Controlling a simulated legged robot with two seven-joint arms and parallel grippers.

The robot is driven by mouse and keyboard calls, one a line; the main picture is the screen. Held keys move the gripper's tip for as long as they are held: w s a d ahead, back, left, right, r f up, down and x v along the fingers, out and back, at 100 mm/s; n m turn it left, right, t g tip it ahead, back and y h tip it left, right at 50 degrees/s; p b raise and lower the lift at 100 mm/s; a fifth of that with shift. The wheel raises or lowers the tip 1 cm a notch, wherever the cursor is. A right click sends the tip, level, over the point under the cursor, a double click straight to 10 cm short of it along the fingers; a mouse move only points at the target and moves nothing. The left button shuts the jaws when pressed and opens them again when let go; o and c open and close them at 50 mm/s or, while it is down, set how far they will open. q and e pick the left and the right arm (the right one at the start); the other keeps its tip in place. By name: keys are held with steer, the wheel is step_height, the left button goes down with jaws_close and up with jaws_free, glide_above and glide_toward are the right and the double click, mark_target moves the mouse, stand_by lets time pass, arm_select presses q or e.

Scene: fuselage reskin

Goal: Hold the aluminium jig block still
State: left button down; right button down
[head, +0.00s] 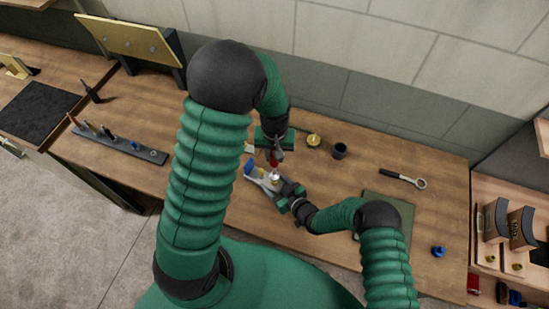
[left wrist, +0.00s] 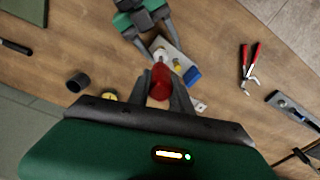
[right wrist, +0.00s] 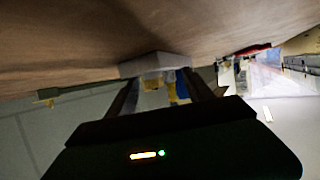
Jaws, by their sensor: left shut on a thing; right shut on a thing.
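The aluminium jig block (head: 268,184) is a small pale grey piece on the wooden bench, with a blue part and a yellow part on it. My right gripper (head: 284,190) is shut on its near right end; the right wrist view shows the block (right wrist: 155,64) between the fingers. My left gripper (head: 275,158) is above the block, shut on a red tool (left wrist: 160,82) that points down towards it. In the left wrist view the block (left wrist: 173,54) lies just beyond the red tool. Whether the tool's tip touches the block is hidden.
A dark cup (head: 339,150) and a round yellow piece (head: 313,140) stand behind the block. Red-handled pliers (left wrist: 246,67) lie beside the block. A blue piece (head: 438,251) sits front right.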

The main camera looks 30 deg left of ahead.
arm_select(q)
steer(key=shift+r, duration=1.25)
arm_select(e)
steer(key=shift+s+d+f, duration=0.25)
steer(key=shift+d+f, duration=0.05)
steer(key=shift+f, duration=0.25)
steer(key=c, duration=0.7)
jaws_free()
steer(key=shift+c, duration=0.2)
arm_select(q)
steer(key=shift+w+a+f, duration=0.1)
steer(key=shift+w, duration=0.05)
arm_select(e)
steer(key=o, duration=0.4)
steer(key=shift+w+a, duration=0.15)
steer(key=shift+w, duration=0.05)
arm_select(q)
steer(key=shift+w, duration=0.1)
arm_select(e)
steer(key=shift+o, duration=0.2)
steer(key=shift+w+a+r, duration=0.1)
steer(key=v, duration=1.1)
steer(key=shift+d+r, duration=0.15)
steer(key=shift+d, duration=0.3)
arm_select(q)
steer(key=shift+s, duration=0.2)
